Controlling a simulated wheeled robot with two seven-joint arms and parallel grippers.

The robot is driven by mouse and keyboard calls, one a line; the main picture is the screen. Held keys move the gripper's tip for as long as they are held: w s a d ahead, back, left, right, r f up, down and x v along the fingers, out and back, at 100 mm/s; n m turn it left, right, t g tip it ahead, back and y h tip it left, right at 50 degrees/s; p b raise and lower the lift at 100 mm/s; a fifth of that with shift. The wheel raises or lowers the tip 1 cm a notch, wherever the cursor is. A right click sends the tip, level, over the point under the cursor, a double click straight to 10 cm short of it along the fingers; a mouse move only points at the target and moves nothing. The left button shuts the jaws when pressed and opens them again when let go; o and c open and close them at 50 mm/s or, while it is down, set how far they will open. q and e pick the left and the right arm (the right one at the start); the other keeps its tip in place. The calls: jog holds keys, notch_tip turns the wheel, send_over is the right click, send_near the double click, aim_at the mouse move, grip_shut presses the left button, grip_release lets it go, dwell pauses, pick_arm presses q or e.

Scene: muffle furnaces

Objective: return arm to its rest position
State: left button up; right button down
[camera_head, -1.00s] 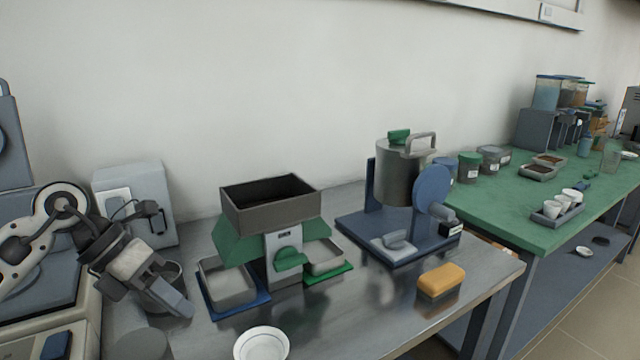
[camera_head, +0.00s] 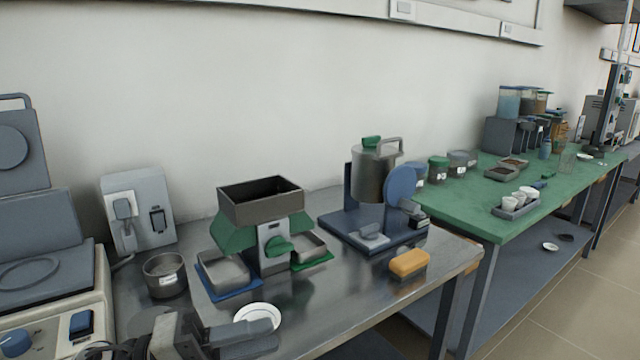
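My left gripper (camera_head: 262,338) is at the bottom of the head view, low at the front edge of the steel bench (camera_head: 345,312). Its fingers point right, just in front of a white dish (camera_head: 258,316) and partly overlapping it in the picture. I see nothing held, but the gap between the fingertips is too unclear to judge. My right gripper does not show.
A steel cup (camera_head: 165,275), a riffle splitter (camera_head: 262,218) with trays, a drum mill (camera_head: 376,190) and a yellow sponge-like block (camera_head: 409,263) stand on the bench. A furnace (camera_head: 45,250) is at left. A green table (camera_head: 480,210) holds jars and cups.

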pick_arm(q)
jog(key=a+f+n+t+y, duration=0.1)
jog(key=f+n+t+y, duration=0.3)
jog(key=n, duration=0.4)
jog(key=a+f+n+t+y+p, duration=0.1)
jog(key=a+n+t+y, duration=0.15)
jog(key=n+t, duration=0.35)
jog(key=a+f+n+t+y, duration=0.1)
jog(key=f+n+t+y, duration=0.25)
jog(key=n, duration=0.55)
jog(key=s+a+f+n+g+y, duration=0.1)
jog(key=s+f+n+g+y, duration=0.5)
jog(key=s+f+n, duration=0.4)
notch_tip(320, 180, down, 5)
jog(key=shift+s+r+g+p, duration=0.15)
jog(key=shift+s+g+p, duration=0.15)
jog(key=shift+s+g, duration=0.4)
jog(key=shift+s+t, duration=0.1)
jog(key=shift+t, duration=0.15)
